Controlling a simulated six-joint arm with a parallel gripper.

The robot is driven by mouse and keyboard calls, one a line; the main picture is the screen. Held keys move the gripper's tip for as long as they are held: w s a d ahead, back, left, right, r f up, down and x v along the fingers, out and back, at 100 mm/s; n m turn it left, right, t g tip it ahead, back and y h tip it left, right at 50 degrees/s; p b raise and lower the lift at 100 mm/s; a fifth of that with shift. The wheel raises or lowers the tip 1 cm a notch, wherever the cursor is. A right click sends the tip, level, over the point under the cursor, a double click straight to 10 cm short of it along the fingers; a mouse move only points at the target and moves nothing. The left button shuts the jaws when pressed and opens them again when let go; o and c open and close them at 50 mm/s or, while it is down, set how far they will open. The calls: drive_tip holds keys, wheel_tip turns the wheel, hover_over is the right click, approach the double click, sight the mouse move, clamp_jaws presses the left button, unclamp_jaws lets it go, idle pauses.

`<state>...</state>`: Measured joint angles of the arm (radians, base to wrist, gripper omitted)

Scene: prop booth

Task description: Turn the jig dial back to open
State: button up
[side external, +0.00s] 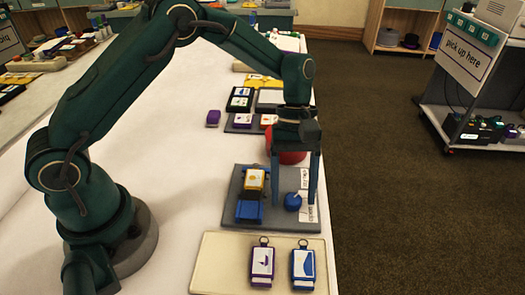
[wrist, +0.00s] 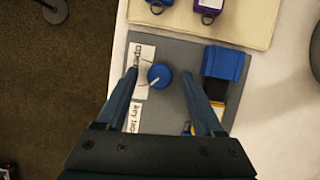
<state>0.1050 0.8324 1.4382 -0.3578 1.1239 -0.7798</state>
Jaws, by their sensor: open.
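The blue round jig dial (side external: 293,201) sits on the right part of the grey jig plate (side external: 233,217). In the wrist view, the dial (wrist: 160,76) has a pale pointer line that seems to slant toward its lower left. A yellow tag (side external: 255,180) lies in the jig's blue clamp (side external: 249,211).
A cream tray (side external: 215,265) in front of the jig holds a purple tag (side external: 262,262) and a blue tag (side external: 303,264). A red round object (side external: 290,158) stands behind my gripper, partly hidden. More tags and plates lie farther back. The table's right edge runs close to the jig.

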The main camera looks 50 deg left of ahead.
clamp_jaws()
drive_tip(key=shift+m, duration=0.3)
drive_tip(key=m, duration=0.2)
drive_tip(key=m+g+y, duration=0.1)
drive_tip(key=shift+w+d+m, duration=0.15)
drive_tip(key=shift+d+m, duration=0.05)
drive_tip(key=shift+m, duration=0.2)
drive_tip(key=m+y, duration=0.1)
drive_tip(key=m, duration=0.1)
drive_tip(key=m+y, duration=0.1)
drive_tip(key=m, duration=0.2)
drive_tip(key=shift+d+g, duration=0.15)
drive_tip(key=shift+g, duration=0.15)
drive_tip(key=m+y, duration=0.1)
drive_tip(key=m, duration=0.2)
drive_tip(key=m+y, duration=0.1)
drive_tip(key=m, duration=0.1)
drive_tip(key=shift+d+m, duration=0.2)
drive_tip(key=shift+m, duration=0.2)
drive_tip(key=m+y, duration=0.1)
drive_tip(key=m, duration=0.1)
drive_tip(key=m+t, duration=0.1)
drive_tip(key=m, duration=0.1)
drive_tip(key=shift+d+m+y, duration=0.1)
drive_tip(key=shift+m+y, duration=0.2)
drive_tip(key=shift+y, duration=0.1)
drive_tip(key=shift+t, duration=0.3)
